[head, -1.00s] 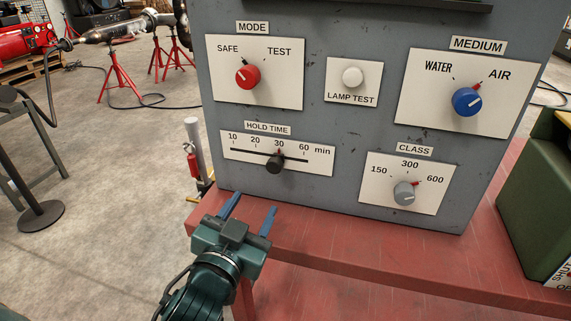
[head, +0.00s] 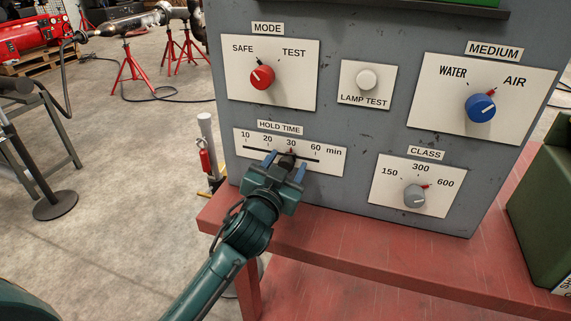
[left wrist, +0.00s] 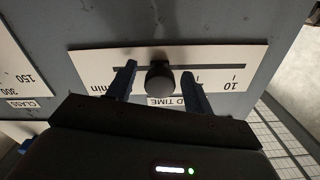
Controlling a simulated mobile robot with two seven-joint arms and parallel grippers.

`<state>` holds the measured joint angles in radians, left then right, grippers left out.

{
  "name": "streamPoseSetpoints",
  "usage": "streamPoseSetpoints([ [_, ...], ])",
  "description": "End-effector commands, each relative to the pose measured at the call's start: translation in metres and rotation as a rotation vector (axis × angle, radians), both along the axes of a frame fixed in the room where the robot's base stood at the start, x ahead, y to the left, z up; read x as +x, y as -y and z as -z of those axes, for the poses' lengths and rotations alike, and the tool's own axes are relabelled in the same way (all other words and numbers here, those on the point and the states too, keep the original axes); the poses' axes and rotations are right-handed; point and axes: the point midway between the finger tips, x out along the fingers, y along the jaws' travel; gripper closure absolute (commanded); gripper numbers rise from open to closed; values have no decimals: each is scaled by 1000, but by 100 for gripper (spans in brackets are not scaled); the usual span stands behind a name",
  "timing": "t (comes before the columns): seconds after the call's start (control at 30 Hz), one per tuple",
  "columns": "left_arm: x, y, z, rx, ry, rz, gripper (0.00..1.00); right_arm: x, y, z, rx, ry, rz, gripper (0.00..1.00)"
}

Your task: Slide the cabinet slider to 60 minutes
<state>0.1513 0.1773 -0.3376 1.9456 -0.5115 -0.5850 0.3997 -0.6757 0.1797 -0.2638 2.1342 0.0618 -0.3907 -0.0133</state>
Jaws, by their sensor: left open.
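The HOLD TIME slider has a white plate (head: 329,160) marked 10, 20, 30 and 60 min, with a dark horizontal slot. Its dark round knob (head: 287,161) stands at about 30, partly hidden by my left gripper in the head view. My left gripper (head: 285,164) is open at the plate, a finger on each side of the knob. In the left wrist view the plate appears upside down, and the knob (left wrist: 159,81) sits between the open blue fingers (left wrist: 160,71), with gaps visible on both sides.
The grey cabinet (head: 345,120) also carries a red MODE knob (head: 262,77), a LAMP TEST button (head: 367,80), a blue MEDIUM knob (head: 480,108) and a grey CLASS knob (head: 414,196). It stands on a red bench (head: 350,250). A green box (head: 545,205) stands at right.

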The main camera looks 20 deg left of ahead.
Motion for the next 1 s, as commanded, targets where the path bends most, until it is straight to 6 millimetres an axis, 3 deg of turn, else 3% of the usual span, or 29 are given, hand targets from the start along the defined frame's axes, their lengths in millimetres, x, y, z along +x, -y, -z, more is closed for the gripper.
streamPoseSetpoints([
  [0.23,1,0,0,-1,0,0,48,1,1,-2,0,4,2,64],
  [0.87,0,0,0,-1,0,0,100,2,0,-3,2,7,1,64],
  [1.0,0,0,0,-1,0,0,100,2,0,-3,2,6,2,64],
])
